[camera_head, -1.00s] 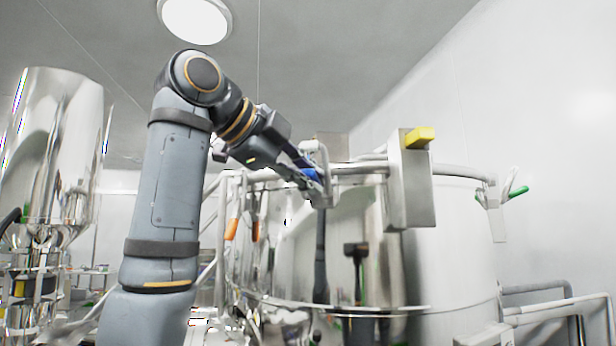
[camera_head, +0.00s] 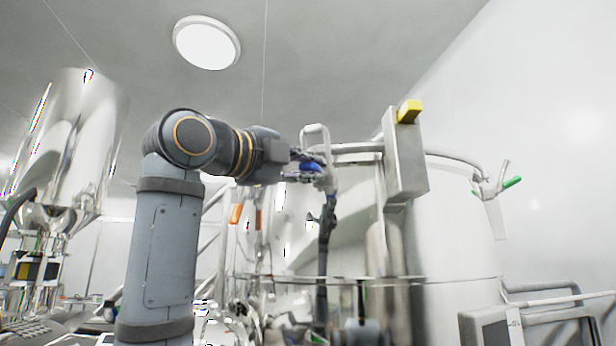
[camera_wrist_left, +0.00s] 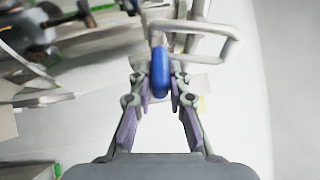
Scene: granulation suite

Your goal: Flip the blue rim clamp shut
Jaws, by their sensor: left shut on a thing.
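The blue rim clamp's handle (camera_head: 312,166) sits at the rim of the large steel vessel (camera_head: 455,240), just left of the grey upright box. In the left wrist view the blue handle (camera_wrist_left: 160,72) stands between my fingertips, with a pale metal loop (camera_wrist_left: 205,38) beyond it. My left gripper (camera_head: 308,170) is shut on the blue handle, reaching in from the left with the forearm nearly level. The fingers partly hide the handle and clamp base in the head view. I cannot tell whether the clamp is fully closed. My right gripper is not in view.
A grey upright box (camera_head: 405,160) with a yellow block (camera_head: 410,111) stands right of the clamp. A green-handled clamp (camera_head: 511,182) is farther right on the rim, and an orange handle (camera_head: 236,213) is at left. A steel hopper (camera_head: 70,150) stands far left.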

